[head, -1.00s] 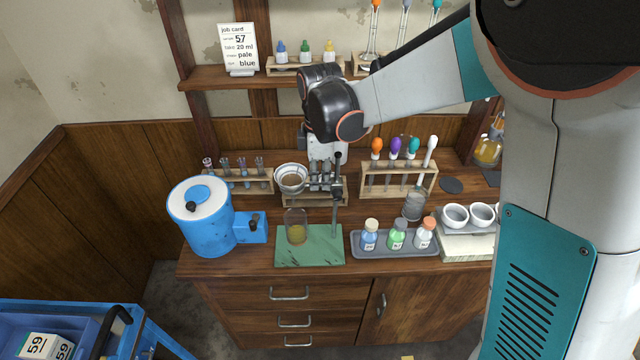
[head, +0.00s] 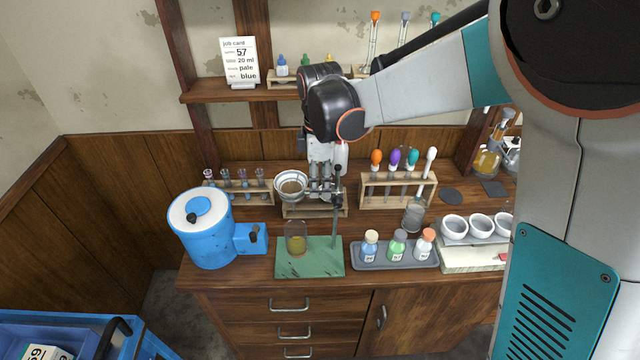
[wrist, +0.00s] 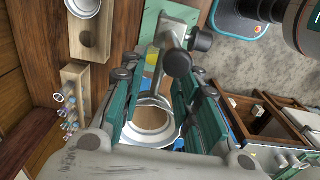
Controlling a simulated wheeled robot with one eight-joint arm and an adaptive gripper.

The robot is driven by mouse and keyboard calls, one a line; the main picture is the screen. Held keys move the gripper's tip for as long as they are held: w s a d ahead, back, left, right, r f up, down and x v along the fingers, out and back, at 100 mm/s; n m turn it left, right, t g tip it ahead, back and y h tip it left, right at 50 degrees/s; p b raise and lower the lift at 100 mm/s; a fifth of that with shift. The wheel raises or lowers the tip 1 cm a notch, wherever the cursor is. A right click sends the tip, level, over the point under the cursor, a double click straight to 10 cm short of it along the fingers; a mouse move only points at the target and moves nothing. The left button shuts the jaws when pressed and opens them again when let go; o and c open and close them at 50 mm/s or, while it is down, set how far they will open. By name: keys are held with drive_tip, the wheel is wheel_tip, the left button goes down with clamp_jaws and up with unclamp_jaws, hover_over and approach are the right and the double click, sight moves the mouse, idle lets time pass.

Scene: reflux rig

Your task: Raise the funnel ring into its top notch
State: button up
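The white funnel (head: 291,186) sits in its ring beside the dark upright rod (head: 337,215) of the stand, with a tan disc inside. The stand's green base (head: 320,266) carries a beaker (head: 296,240) of yellow liquid below the funnel. My gripper (head: 320,188) points down just right of the funnel, close to the rod. In the wrist view, my gripper (wrist: 162,88) has its fingers spread apart, with the funnel (wrist: 153,118) seen between them. The dark knobs (wrist: 178,63) of the stand show beyond the fingertips. I cannot tell whether the fingers touch the ring; the notches are not visible.
A blue machine (head: 198,238) stands left of the green base. A tray (head: 395,264) with several bottles lies to the right. Wooden tube racks (head: 398,196) stand behind, and a shelf (head: 215,90) is above.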

wheel_tip(320, 180, up, 11)
drive_tip(key=shift+f, duration=0.15)
idle(0.4)
